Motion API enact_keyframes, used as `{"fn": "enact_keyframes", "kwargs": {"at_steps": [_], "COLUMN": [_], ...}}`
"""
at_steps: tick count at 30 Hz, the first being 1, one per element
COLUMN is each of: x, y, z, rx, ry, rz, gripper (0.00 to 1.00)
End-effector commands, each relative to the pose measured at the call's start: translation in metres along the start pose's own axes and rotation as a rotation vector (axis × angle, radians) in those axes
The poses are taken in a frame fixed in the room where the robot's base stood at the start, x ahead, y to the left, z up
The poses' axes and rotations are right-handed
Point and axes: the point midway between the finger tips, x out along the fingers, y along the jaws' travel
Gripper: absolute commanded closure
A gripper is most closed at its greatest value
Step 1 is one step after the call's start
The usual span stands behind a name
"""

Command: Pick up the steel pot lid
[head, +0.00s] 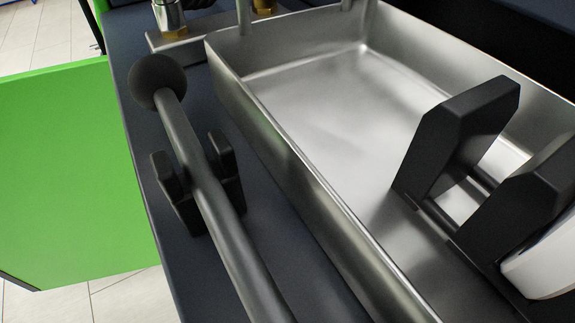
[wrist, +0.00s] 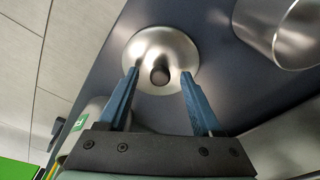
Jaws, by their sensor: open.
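The steel pot lid (wrist: 182,50) shows in the wrist view as a round, shiny, domed disc with a dark knob (wrist: 160,76) at its middle. It lies on a dark blue-grey surface. My gripper (wrist: 159,72) is open, with one blue finger on each side of the knob in the picture. The fingertips overlap the lid's near part in the picture. I cannot tell whether they touch it or how far above it they are. The lid and the fingers are not seen in the head view.
A steel cylindrical vessel (wrist: 292,42) stands right of the lid. A white object with a green label (wrist: 79,125) is at the lower left. The head view shows a steel basin (head: 335,95), a grey bar with a ball end (head: 157,80) and black angular blocks (head: 455,135).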

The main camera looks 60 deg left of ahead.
Motion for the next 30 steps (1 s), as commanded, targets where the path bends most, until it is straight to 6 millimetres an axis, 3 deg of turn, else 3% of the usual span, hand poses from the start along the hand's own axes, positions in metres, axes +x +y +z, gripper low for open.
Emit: {"fn": "enact_keyframes", "kwargs": {"at_steps": [5, 6, 17, 30], "x": [-0.0008, -0.0008, -0.0009, -0.0064], "y": [-0.0004, -0.0004, -0.0003, -0.0005], "z": [0.0, 0.0, 0.0, -0.0006], "rx": [-0.001, -0.001, -0.001, -0.001], "ry": [0.0, 0.0, 0.0, 0.0], "rz": [-0.001, -0.001, -0.001, -0.001], "gripper": [0.34, 0.37, 1.0, 1.0]}}
